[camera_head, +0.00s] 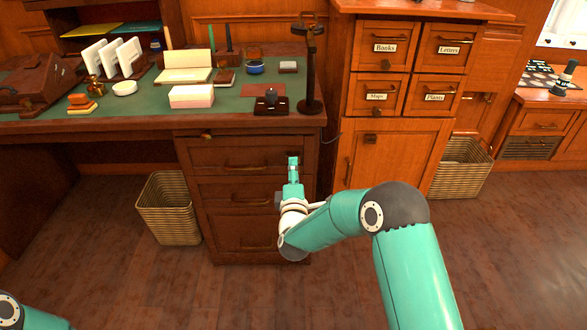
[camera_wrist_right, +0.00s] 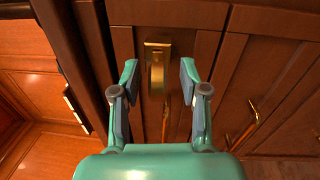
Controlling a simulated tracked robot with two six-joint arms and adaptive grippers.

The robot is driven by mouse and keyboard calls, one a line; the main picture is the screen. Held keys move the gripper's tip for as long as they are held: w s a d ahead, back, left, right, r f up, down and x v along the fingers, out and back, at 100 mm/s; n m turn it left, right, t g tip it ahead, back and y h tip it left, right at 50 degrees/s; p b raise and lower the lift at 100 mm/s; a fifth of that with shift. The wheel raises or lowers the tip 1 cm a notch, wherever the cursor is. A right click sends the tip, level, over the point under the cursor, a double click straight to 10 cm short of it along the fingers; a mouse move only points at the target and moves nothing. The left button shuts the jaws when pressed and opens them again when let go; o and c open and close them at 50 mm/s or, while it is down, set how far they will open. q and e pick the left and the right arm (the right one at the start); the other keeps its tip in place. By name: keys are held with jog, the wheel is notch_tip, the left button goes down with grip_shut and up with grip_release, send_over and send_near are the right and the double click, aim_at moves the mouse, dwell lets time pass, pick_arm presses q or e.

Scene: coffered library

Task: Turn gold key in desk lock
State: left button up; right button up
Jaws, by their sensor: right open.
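The desk (camera_head: 155,122) has a column of drawers on its right side. My right gripper (camera_head: 293,162) is in front of the right end of the top drawer (camera_head: 222,153) and hides that part of it. In the right wrist view my right gripper (camera_wrist_right: 159,76) is open, its two fingers apart. Between and beyond them a gold fitting (camera_wrist_right: 157,54) shows on the dark wood. It looks like the lock with the key, but I cannot tell the two apart. Neither finger visibly touches it. Of my left arm only a piece shows at the bottom left.
Drawer handles show in the right wrist view (camera_wrist_right: 246,130). A wicker basket (camera_head: 168,208) stands left of the drawers. A cabinet with labelled drawers (camera_head: 402,95) stands to the right. The desktop holds a dark stand (camera_head: 310,75) and stationery. The floor in front is clear.

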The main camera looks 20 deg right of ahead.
jog(key=shift+s, duration=0.15)
jog(key=v, duration=1.2)
jog(key=s+d+f+g, duration=0.1)
jog(key=d+f+g, duration=0.1)
jog(key=d+f, duration=0.5)
jog(key=s+a+f+m+g+y, duration=0.1)
jog(key=s+f+m+g+y, duration=0.2)
jog(key=f, duration=0.4)
jog(key=s+a+f+m+g+y, duration=0.2)
jog(key=s+f+g, duration=0.1)
jog(key=s+f, duration=0.3)
jog(key=s+a+f+m+g+y, duration=0.2)
jog(key=s+a+f+m+g, duration=0.15)
jog(key=s, duration=0.25)
jog(key=s+a+f+m+g+y, duration=0.1)
jog(key=s+a+f+m+g, duration=0.1)
jog(key=s+m+g, duration=0.3)
jog(key=s+a+f+m+g+y, duration=0.1)
jog(key=s+a+f+m+y, duration=0.15)
jog(key=s, duration=0.45)
notch_tip(320, 180, up, 33)
jog(key=m+p, duration=0.1)
jog(key=p, duration=3.2)
jog(key=shift+a+h, duration=0.3)
jog(key=shift+h, duration=0.15)
